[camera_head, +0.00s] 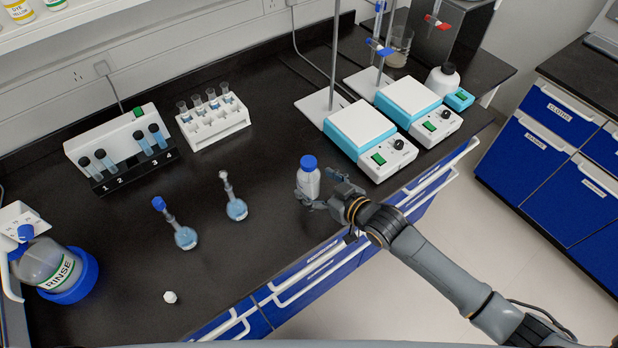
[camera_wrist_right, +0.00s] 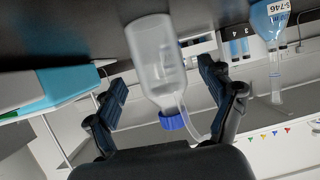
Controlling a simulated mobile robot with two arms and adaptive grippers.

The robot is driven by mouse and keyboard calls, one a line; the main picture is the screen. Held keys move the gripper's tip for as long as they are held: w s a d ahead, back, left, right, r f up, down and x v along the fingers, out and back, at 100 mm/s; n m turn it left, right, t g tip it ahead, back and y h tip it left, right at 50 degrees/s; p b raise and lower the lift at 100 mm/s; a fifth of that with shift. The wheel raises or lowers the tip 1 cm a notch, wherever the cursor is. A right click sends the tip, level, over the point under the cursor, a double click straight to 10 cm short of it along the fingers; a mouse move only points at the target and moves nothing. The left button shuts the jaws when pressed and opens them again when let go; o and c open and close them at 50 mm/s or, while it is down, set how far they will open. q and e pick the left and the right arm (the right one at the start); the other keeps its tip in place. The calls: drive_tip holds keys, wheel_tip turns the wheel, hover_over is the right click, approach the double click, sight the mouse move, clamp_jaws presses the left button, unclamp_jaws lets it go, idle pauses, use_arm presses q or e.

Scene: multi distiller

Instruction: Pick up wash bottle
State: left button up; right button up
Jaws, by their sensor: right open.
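A translucent white bottle with a blue cap (camera_head: 308,182) stands upright on the black bench near its front edge. It also shows large in the right wrist view (camera_wrist_right: 160,65), where a thin pale tube runs from near its cap. My right gripper (camera_head: 319,187) reaches in from the right, low at bench height. It is open, with the bottle between its spread fingers (camera_wrist_right: 161,82). I see a gap on each side of the bottle in the wrist view. My left gripper is not in view.
Two flasks (camera_head: 185,237) (camera_head: 236,209) stand left of the bottle. A white stopper (camera_head: 170,297) lies near the front. Two hotplate stirrers (camera_head: 362,131) (camera_head: 408,100) stand to the right. Tube racks (camera_head: 213,120) (camera_head: 130,160) are behind. A RINSE bottle (camera_head: 45,265) stands far left.

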drive_tip(key=x, duration=0.3)
drive_tip(key=shift+w+a+f, duration=0.1)
drive_tip(key=shift+w+a, duration=0.05)
drive_tip(key=c, duration=1)
